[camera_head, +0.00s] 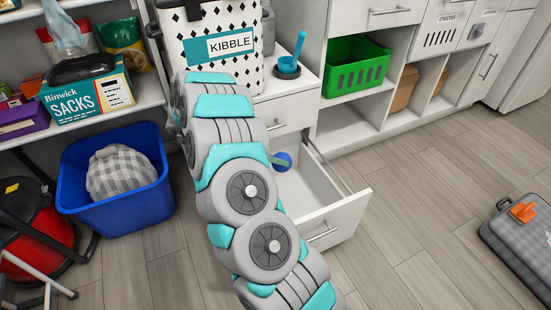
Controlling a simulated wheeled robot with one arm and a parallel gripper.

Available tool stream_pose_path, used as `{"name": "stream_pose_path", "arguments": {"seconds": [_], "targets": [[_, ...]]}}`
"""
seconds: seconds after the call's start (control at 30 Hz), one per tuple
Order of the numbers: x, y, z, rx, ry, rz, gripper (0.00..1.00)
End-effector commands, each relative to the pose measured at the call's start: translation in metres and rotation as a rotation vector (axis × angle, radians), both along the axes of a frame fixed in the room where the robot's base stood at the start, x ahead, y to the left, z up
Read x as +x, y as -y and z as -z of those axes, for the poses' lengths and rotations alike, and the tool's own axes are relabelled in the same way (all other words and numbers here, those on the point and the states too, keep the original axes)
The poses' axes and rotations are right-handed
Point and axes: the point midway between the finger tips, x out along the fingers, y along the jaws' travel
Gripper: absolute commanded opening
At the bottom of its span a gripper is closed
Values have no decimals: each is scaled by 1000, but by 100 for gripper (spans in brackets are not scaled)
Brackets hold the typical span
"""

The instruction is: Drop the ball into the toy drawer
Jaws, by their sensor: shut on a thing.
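The blue ball (284,155) shows just past the right side of my arm, over the open toy drawer (342,212). A small greenish bar, which looks like a finger of my gripper (277,160), crosses the ball. The rest of my gripper is hidden behind my own arm. My gripper is shut on the ball. The white drawer is pulled out from the cabinet, and the part of its inside that shows looks empty. I cannot tell how high the ball is above the drawer floor.
A kibble bin (222,20) and a blue scoop in a cup (288,64) stand on the counter above the drawer. A blue tub (75,200) holding a checked cloth stands at left. A grey carrier (515,240) lies at right. The floor between is clear.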

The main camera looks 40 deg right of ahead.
Motion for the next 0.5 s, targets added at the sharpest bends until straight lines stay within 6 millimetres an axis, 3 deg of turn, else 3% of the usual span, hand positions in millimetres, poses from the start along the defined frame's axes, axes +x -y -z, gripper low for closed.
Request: {"name": "stream_pose_path", "arguments": {"seconds": [0.03,0.2,0.5], "targets": [[0,1,12,-2,-1,0,12],[0,0,28,-1,-1,0,12],[0,0,30,-1,0,-1,12]]}}
